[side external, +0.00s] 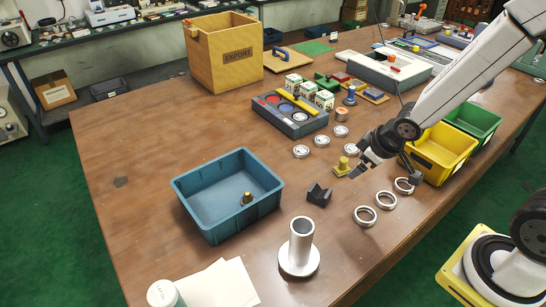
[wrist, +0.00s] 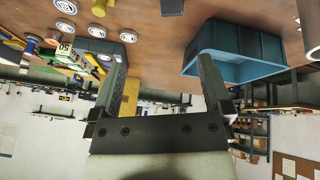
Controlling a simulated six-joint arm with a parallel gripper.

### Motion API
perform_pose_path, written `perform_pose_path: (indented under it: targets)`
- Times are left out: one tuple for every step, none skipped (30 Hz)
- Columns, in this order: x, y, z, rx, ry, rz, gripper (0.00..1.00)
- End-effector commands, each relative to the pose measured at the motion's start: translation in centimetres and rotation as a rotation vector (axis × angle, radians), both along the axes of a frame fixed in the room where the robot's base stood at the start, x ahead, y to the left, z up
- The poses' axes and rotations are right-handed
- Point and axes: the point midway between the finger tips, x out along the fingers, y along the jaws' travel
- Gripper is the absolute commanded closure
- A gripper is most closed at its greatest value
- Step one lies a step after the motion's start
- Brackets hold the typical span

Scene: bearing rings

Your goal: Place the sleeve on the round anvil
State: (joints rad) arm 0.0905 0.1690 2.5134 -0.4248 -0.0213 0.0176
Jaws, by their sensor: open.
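A grey hollow sleeve (side external: 301,236) stands upright on a round silver base, which looks like the round anvil (side external: 299,264), at the front of the table. I cannot tell whether the two are separate pieces. Part of the grey tube shows at the upper right edge of the wrist view (wrist: 308,14). My gripper (side external: 367,158) is well behind and to the right of it in the side view, above the table. In the wrist view the two fingers (wrist: 158,85) are wide apart with nothing between them.
A blue bin (side external: 189,203) holding a small brass piece stands left of the sleeve. A dark V-shaped block (side external: 318,194) and a flanged brass piece (side external: 343,168) lie between sleeve and gripper. Several loose rings (side external: 364,216) lie right. A yellow bin (side external: 437,170) stands beside my arm.

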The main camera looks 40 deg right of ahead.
Motion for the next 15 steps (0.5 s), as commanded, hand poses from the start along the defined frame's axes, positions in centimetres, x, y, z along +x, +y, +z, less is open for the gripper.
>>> perform_pose_path:
  targets:
    - [-0.7,0.3,0.4,0.011,0.029,-0.048,0.00]
    - [-1.2,0.4,0.6,0.020,0.048,-0.078,0.00]
    - [-1.9,0.6,0.8,0.034,0.076,-0.116,0.00]
    - [-2.4,0.9,0.9,0.044,0.096,-0.142,0.00]
    - [-2.9,1.1,1.1,0.056,0.115,-0.166,0.00]
    - [-3.5,1.4,1.2,0.072,0.140,-0.195,0.00]
    - [-3.8,1.6,1.3,0.083,0.155,-0.214,0.00]
    - [-4.2,1.9,1.4,0.094,0.170,-0.229,0.00]
    - [-4.6,2.1,1.5,0.107,0.190,-0.248,0.00]
    - [-4.9,2.3,1.6,0.116,0.202,-0.261,0.00]
    - [-5.2,2.5,1.7,0.124,0.210,-0.270,0.00]
    - [-5.4,2.7,1.7,0.131,0.222,-0.280,0.00]
    - [-5.6,2.8,1.8,0.137,0.228,-0.287,0.00]
    - [-5.7,2.9,1.8,0.141,0.234,-0.291,0.00]
    - [-5.8,2.9,1.8,0.143,0.238,-0.294,0.00]
